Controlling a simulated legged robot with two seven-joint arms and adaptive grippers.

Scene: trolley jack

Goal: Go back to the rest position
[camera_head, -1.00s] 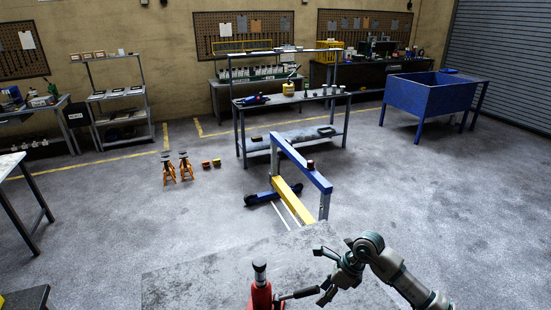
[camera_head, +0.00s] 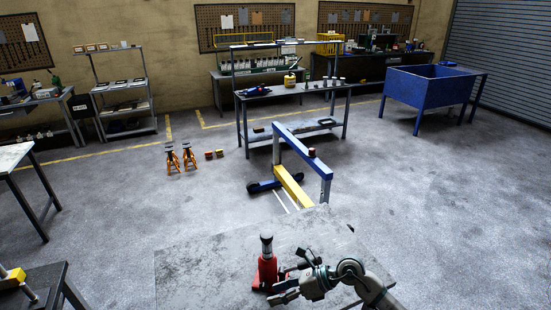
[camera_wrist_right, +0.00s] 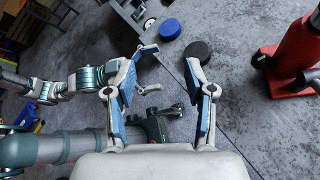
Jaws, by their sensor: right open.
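My right gripper (camera_head: 284,287) shows at the bottom of the head view, its arm coming in from the lower right. It appears just right of and nearer than the red jack (camera_head: 266,272), which stands upright on the grey worktop (camera_head: 190,285). In the right wrist view my right gripper (camera_wrist_right: 160,75) has its two blue-padded fingers wide apart with nothing between them. The red jack (camera_wrist_right: 298,55) is at the right edge there, apart from the fingers. My left gripper does not show in the head view. Other links of mine fill the left of the wrist view.
A blue and yellow hoist frame (camera_head: 292,185) stands just beyond the worktop. A dark stand (camera_head: 40,285) is at lower left. Orange axle stands (camera_head: 181,158), a workbench (camera_head: 290,95) and a blue tub (camera_head: 428,92) are farther off. Open floor lies to the right.

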